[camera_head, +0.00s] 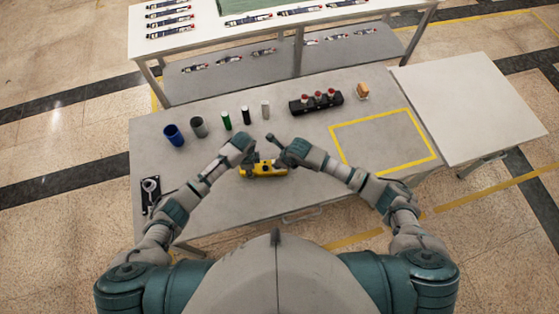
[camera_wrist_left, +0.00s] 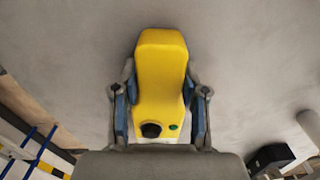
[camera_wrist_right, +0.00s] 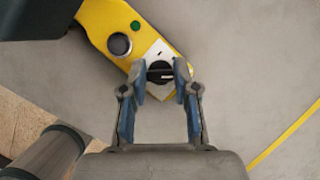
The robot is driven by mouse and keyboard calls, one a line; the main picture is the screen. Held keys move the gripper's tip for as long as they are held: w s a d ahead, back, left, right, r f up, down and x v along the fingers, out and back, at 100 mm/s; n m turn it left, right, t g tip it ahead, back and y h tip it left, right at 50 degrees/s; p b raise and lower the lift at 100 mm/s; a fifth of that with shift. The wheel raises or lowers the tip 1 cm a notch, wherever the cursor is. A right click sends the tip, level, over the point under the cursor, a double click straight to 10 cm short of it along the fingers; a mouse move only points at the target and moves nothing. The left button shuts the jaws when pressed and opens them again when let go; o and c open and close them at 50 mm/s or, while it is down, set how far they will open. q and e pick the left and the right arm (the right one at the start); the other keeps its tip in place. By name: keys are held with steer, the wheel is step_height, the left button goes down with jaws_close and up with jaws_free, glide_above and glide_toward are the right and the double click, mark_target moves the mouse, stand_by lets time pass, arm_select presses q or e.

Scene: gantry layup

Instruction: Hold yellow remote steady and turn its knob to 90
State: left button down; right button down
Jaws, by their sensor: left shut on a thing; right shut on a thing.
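The yellow remote (camera_head: 268,170) lies on the grey table between my two grippers. My left gripper (camera_head: 250,164) is shut on the remote's body; in the left wrist view its fingers (camera_wrist_left: 160,100) press both sides of the remote (camera_wrist_left: 160,65). A black button (camera_wrist_left: 151,130) and a green dot (camera_wrist_left: 174,127) show there. My right gripper (camera_wrist_right: 160,82) is at the remote's other end, its fingertips closed around the black knob (camera_wrist_right: 159,72). The knob has a light pointer line and sits on a white dial plate (camera_wrist_right: 158,50). The dial's markings are too small to read.
Blue (camera_head: 174,135), grey (camera_head: 198,127) and slimmer cylinders stand behind the grippers. A black block with red-topped parts (camera_head: 316,103) and an orange-brown item (camera_head: 362,91) are at the back right. A yellow-taped square (camera_head: 383,138) is empty. A wrench-like tool (camera_head: 151,188) lies left.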

arm_select(q)
steer(key=shift+w, duration=0.1)
arm_select(e)
steer(key=shift+s+a, duration=0.15)
steer(key=c, duration=0.9)
jaws_free()
steer(key=shift+o, duration=0.2)
steer(key=v, duration=1.2)
arm_select(q)
steer(key=c, duration=0.5)
jaws_free()
steer(key=shift+c, duration=0.2)
